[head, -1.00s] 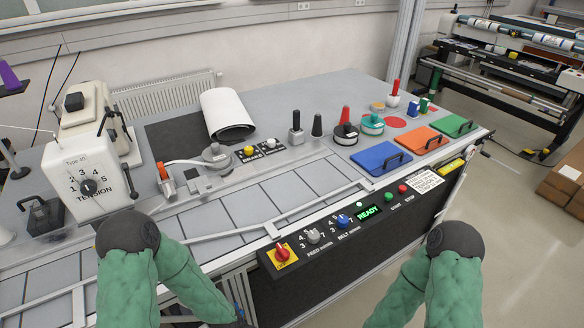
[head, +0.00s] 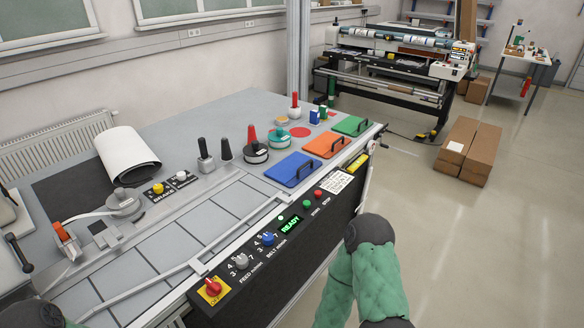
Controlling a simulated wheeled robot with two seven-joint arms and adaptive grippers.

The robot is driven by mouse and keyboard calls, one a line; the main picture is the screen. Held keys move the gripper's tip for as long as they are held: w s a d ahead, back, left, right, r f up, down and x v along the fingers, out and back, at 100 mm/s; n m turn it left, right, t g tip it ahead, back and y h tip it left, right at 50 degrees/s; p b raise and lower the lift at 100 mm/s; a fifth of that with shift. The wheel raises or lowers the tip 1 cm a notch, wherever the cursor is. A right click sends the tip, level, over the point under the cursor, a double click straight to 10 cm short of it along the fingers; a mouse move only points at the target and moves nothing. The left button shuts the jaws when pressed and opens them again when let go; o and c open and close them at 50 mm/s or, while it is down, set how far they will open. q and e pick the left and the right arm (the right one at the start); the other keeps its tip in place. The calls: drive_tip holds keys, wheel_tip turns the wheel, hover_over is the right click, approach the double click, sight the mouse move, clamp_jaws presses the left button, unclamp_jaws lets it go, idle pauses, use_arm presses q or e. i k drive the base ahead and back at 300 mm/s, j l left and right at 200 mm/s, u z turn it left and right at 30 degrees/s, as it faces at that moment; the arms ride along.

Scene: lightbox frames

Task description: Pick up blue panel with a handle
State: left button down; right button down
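The blue panel (head: 292,169) lies flat on the right part of the worktable, near its front edge. Only a bit of my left arm shows at the bottom left corner. Neither gripper touches the blue panel.
A control strip with a green READY display (head: 291,225), knobs and a red switch (head: 213,287) runs along the table front. Cardboard boxes (head: 468,152) stand on the open floor at right.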

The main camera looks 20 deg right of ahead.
sight(290, 172)
drive_tip(key=l+u, duration=0.25)
drive_tip(key=u, duration=0.15)
drive_tip(key=i+l+u, duration=0.1)
drive_tip(key=l+u, duration=0.5)
drive_tip(key=u, duration=0.15)
